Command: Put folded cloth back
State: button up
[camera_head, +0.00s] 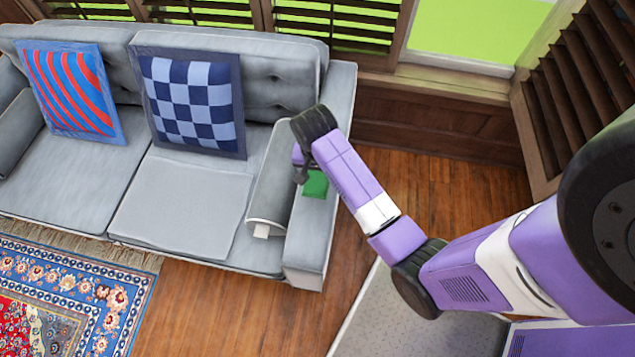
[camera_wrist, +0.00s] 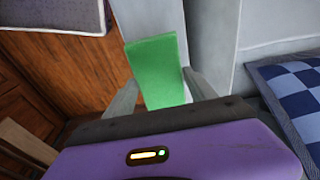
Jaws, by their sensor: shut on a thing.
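The folded cloth is a small bright green rectangle (camera_head: 316,184), seen at the right armrest of the grey sofa (camera_head: 312,232). In the wrist view the cloth (camera_wrist: 157,66) lies between the two pale fingers of my gripper (camera_wrist: 160,88), which is shut on it. In the head view my gripper (camera_head: 301,172) points down over the armrest, at the cloth's left edge, and partly hides it. I cannot tell whether the cloth touches the armrest.
A grey bolster (camera_head: 272,180) lies against the armrest's inner side. A checkered blue cushion (camera_head: 192,102) and a red-and-blue striped cushion (camera_head: 70,90) lean on the sofa back. A patterned rug (camera_head: 95,290) lies in front. Wooden floor (camera_head: 425,190) is clear right of the sofa, below shuttered windows.

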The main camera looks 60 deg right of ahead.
aim_at(318, 183)
jog(key=shift+f, duration=2.8)
jog(key=o, duration=1.3)
